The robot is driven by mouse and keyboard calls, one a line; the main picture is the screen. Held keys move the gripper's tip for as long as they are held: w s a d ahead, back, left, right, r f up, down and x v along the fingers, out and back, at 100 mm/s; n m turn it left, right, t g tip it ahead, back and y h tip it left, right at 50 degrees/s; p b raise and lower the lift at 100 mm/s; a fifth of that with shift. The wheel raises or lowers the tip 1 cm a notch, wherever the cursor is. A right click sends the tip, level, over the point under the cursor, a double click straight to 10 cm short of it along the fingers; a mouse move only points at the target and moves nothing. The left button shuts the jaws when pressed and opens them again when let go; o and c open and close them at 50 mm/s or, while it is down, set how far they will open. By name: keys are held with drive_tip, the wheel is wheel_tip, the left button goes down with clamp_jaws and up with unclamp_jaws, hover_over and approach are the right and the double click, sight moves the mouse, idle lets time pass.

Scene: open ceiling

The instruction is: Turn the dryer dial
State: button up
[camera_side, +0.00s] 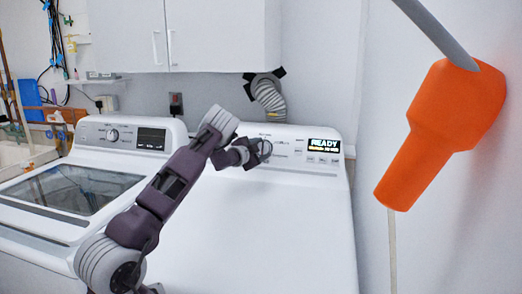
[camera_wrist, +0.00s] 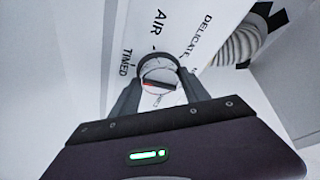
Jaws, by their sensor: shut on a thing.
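The dryer (camera_side: 270,230) is the white machine on the right in the side view. Its control panel has a lit display (camera_side: 323,145) reading READY. The dryer dial (camera_wrist: 157,75) is a round silver knob with a red mark, seen between my fingers in the wrist view. Labels TIMED, AIR and DELICATE are printed around it. My gripper (camera_wrist: 158,92) is shut on the dial, one finger on each side. In the side view my gripper (camera_side: 262,149) is at the panel and covers much of the dial.
A washer (camera_side: 70,195) with a dark glass lid and its own dial (camera_side: 113,135) stands on the left. A silver duct hose (camera_side: 268,95) rises behind the dryer. White cabinets (camera_side: 185,35) hang above. An orange object (camera_side: 440,130) is at the right wall. The dryer top is clear.

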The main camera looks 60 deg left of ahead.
drive_tip(key=o, duration=1.4)
drive_tip(key=shift+c, duration=0.2)
drive_tip(key=v, duration=0.7)
